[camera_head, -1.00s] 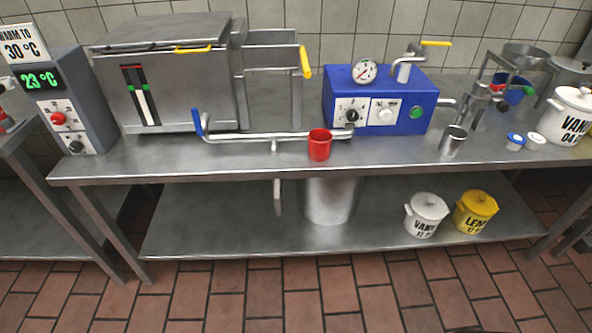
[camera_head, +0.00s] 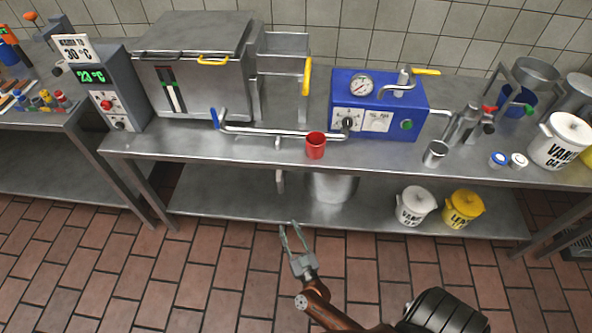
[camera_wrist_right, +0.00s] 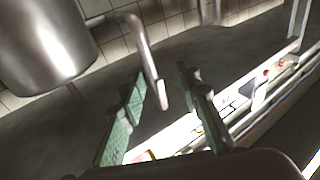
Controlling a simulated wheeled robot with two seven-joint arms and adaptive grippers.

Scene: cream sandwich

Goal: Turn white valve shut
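A pale, whitish lever (camera_head: 280,181) hangs below the front of the steel table; it looks like the white valve's handle, but it is small here. In the right wrist view, a bent pale bar (camera_wrist_right: 148,62) hangs ahead, its lower end lined up between my fingers; I cannot tell whether it is the same lever. My right gripper (camera_head: 291,227) is in front of the lower shelf, below the lever and apart from it in the picture. Its two fingers are spread and empty, with green pads in the wrist view. My left gripper is out of view.
A steel pot (camera_head: 333,188) stands on the lower shelf right of the lever, with white (camera_head: 415,206) and yellow (camera_head: 463,209) lidded buckets further right. The tiled floor in front is clear.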

